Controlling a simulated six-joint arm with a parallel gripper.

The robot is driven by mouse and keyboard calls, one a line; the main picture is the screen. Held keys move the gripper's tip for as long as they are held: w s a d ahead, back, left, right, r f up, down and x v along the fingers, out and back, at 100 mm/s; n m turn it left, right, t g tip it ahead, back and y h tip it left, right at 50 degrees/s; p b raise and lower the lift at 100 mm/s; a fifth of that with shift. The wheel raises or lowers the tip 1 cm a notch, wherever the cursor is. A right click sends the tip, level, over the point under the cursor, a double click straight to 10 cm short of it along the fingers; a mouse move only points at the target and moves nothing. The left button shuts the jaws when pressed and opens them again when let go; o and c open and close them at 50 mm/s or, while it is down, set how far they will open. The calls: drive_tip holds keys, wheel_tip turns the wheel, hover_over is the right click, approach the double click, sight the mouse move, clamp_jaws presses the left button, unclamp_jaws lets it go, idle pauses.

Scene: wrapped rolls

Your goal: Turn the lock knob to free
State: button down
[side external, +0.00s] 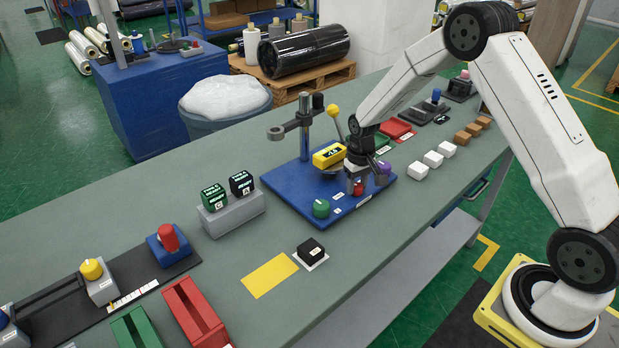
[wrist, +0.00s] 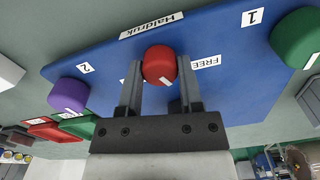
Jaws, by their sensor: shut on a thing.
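The red knob (wrist: 159,62) stands on the blue base plate (wrist: 215,95). A small white mark shows on the side of its cap facing my gripper. A FREE label (wrist: 206,63) lies just right of the knob in the wrist view; another label to its left is mostly hidden by a finger. My gripper (wrist: 160,75) is shut on the red knob, one finger on each side. In the side view my gripper (side external: 356,181) points down over the red knob (side external: 359,188) at the plate's near edge.
A green knob (wrist: 296,38) by label 1 and a purple knob (wrist: 68,95) by label 2 flank the red one. A yellow block (side external: 328,155), a post (side external: 305,125) and a yellow-tipped lever (side external: 334,112) stand close behind my gripper. White blocks (side external: 432,159) lie to the right.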

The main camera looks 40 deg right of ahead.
sight(357, 186)
drive_tip(key=n, duration=0.4)
drive_tip(key=shift+n, duration=0.4)
drive_tip(key=shift+c, duration=1.3)
unclamp_jaws()
drive_tip(key=shift+r, duration=0.15)
drive_tip(key=shift+r, duration=3.8)
drive_tip(key=shift+s+a, duration=0.1)
drive_tip(key=s+a+r+m+t, duration=0.1)
drive_tip(key=s+a+r, duration=0.1)
drive_tip(key=s+a, duration=0.3)
drive_tip(key=s+a+r+m+t, duration=0.1)
drive_tip(key=s+a, duration=0.3)
drive_tip(key=s, duration=0.9)
drive_tip(key=shift+s+a+r+t, duration=0.3)
drive_tip(key=shift+a+r, duration=0.05)
drive_tip(key=shift+a, duration=0.05)
